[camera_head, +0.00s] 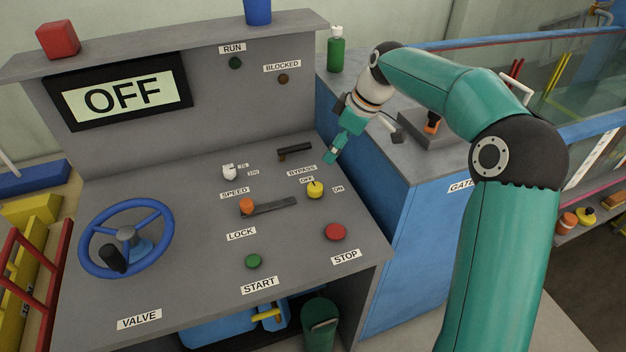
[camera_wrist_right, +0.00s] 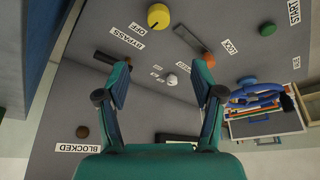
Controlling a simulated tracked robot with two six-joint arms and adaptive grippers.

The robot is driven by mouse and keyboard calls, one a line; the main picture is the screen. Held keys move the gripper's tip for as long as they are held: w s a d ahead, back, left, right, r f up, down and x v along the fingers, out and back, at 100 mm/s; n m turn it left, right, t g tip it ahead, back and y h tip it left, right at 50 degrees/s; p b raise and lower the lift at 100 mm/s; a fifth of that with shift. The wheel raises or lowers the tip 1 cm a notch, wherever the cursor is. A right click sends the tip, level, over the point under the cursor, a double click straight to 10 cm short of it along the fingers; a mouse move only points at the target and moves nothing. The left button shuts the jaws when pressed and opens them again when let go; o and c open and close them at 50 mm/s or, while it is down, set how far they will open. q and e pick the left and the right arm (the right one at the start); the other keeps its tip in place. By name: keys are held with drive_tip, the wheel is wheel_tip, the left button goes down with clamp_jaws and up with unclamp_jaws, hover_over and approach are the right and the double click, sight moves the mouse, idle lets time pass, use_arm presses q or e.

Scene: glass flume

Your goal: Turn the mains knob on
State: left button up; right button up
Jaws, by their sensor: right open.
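The yellow knob (camera_head: 315,190) sits on the sloped grey console between small OFF and ON labels. Its dark pointer mark appears to lie toward OFF. In the right wrist view the yellow knob (camera_wrist_right: 158,16) is at the top edge, beyond the fingertips. My right gripper (camera_head: 335,152) hangs over the console's right edge, above and behind the knob and apart from it. In the wrist view the right gripper (camera_wrist_right: 160,82) has its fingers spread with nothing between them. The console's display (camera_head: 122,90) reads OFF. My left gripper does not show.
Near the knob are a red STOP button (camera_head: 335,232), a dark BYPASS lever (camera_head: 295,150), an orange-ended LOCK lever (camera_head: 268,207) and a white SPEED knob (camera_head: 229,171). A blue valve wheel (camera_head: 148,212) stands at left. A blue cabinet (camera_head: 415,225) adjoins the console's right side.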

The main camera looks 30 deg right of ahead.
sight(316, 186)
drive_tip(key=x, duration=0.5)
drive_tip(key=p+x, duration=0.1)
drive_tip(key=x, duration=0.4)
drive_tip(key=p+x, duration=0.1)
drive_tip(key=x, duration=0.4)
drive_tip(key=shift+s+d+f, duration=0.2)
drive_tip(key=shift+d+f, duration=0.1)
drive_tip(key=shift+d, duration=0.05)
drive_tip(key=c, duration=1.1)
drive_tip(key=shift+c, duration=0.2)
